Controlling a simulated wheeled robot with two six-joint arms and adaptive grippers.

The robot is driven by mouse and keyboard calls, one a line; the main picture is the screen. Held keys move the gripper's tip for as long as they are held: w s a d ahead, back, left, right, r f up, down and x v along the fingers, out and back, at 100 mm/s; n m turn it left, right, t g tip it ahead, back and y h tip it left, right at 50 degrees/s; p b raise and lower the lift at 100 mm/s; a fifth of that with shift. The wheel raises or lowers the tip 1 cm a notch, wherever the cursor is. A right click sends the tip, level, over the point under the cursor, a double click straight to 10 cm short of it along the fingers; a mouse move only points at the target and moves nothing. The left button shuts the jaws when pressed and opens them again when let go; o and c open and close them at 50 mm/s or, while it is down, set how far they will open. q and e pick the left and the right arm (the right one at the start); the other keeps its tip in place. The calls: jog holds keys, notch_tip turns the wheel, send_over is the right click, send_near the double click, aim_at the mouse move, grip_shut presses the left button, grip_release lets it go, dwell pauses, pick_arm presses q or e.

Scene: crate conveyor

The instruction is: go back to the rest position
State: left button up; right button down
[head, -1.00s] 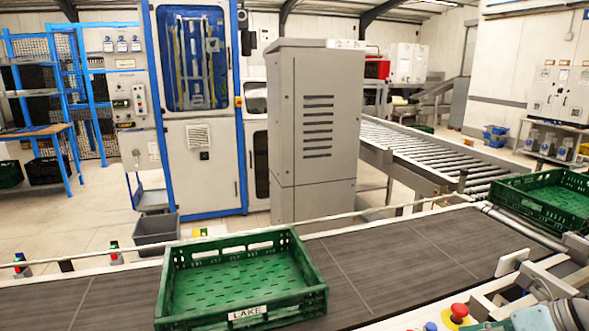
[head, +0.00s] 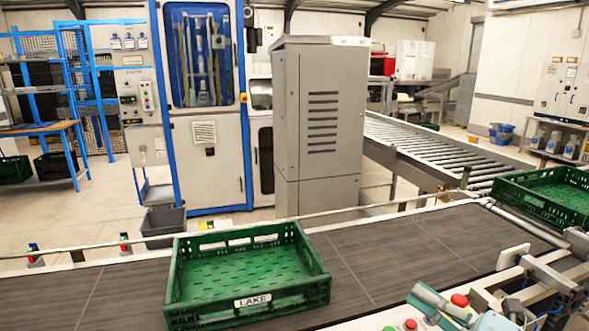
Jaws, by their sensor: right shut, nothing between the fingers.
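My left gripper is not in view.
A green crate with a LAKE label (head: 253,300) sits on the dark conveyor belt (head: 400,245), in front of me. Another green crate (head: 540,208) is at the right. A grey cabinet (head: 318,120) stands behind the belt, with a roller conveyor (head: 430,148) beyond.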

jog(key=s+d+f+m+h, duration=0.1)
jog(key=d+f+m+h, duration=0.4)
jog(key=m, duration=0.3)
jog(key=s+d+f+m+t+h, duration=0.15)
jog(key=f+m+h, duration=0.25)
jog(key=m+h, duration=0.4)
jog(key=s+d+f+m+h, duration=0.2)
jog(key=d+f+m+h, duration=0.25)
jog(key=m, duration=0.45)
jog(key=s+a+f+m+g+y, duration=0.25)
jog(key=s+a+f+g, duration=0.3)
jog(key=s+f, duration=0.4)
jog(key=s+a+f+m+g+y, duration=0.1)
jog(key=s+a+f+m+g, duration=0.25)
jog(key=s+f+g, duration=0.45)
jog(key=s+d+f, duration=0.1)
jog(key=s+f, duration=0.1)
jog(key=f, duration=0.7)
jog(key=s+d+f, duration=0.1)
jog(key=s+f, duration=0.1)
jog(key=f, duration=0.7)
jog(key=s+f, duration=1.3)
jog(key=s, duration=0.1)
jog(key=shift+s+d+f+n+g, duration=0.2)
jog(key=shift+s+f+n+g, duration=0.1)
jog(key=shift+s+f+g, duration=0.1)
